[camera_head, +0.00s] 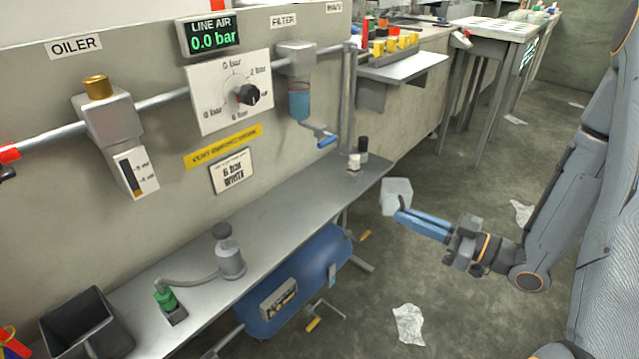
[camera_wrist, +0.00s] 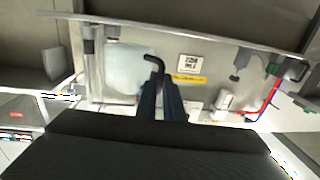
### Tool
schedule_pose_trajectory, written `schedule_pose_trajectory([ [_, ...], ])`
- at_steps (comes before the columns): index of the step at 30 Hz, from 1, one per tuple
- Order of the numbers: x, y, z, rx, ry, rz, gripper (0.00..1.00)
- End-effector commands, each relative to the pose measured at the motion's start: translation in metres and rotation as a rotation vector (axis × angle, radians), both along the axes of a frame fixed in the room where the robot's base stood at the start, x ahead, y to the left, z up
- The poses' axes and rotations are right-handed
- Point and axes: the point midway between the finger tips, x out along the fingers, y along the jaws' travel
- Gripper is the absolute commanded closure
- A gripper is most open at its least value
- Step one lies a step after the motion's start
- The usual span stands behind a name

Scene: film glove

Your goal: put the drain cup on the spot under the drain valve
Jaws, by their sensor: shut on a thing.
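My gripper (camera_head: 422,225) is at the right, over the floor and clear of the bench, with its blue fingers pointing left. It is shut on the dark hooked handle of a whitish cup (camera_head: 397,192), which I take to be the drain cup. The wrist view shows the cup (camera_wrist: 127,72) beyond the fingertips (camera_wrist: 161,95), with the black handle (camera_wrist: 155,66) between them. The drain valve (camera_head: 322,134), with a blue lever, hangs below the filter (camera_head: 299,95) on the wall panel. I cannot make out a marked spot on the shelf below it.
A narrow metal shelf (camera_head: 290,205) runs along the panel. A black-capped fitting (camera_head: 358,155) stands near its far end, with a vertical pipe (camera_head: 347,100) behind. A blue tank (camera_head: 300,280) lies under the shelf.

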Motion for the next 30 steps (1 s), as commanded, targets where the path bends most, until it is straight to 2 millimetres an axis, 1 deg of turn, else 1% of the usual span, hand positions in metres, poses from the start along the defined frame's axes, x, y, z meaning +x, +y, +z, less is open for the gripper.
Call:
schedule_pose_trajectory([
  [1, 0.001, 0.006, 0.011, -0.003, -0.004, 0.020, 1.00],
  [6, 0.003, 0.021, 0.035, -0.002, -0.003, 0.069, 1.00],
  [10, 0.004, 0.028, 0.044, -0.002, -0.001, 0.090, 1.00],
  [14, 0.011, 0.040, 0.046, -0.001, 0.000, 0.100, 1.00],
  [17, 0.023, 0.058, 0.046, -0.002, 0.000, 0.102, 1.00],
  [30, 0.089, 0.142, 0.046, -0.001, -0.002, 0.100, 1.00],
])
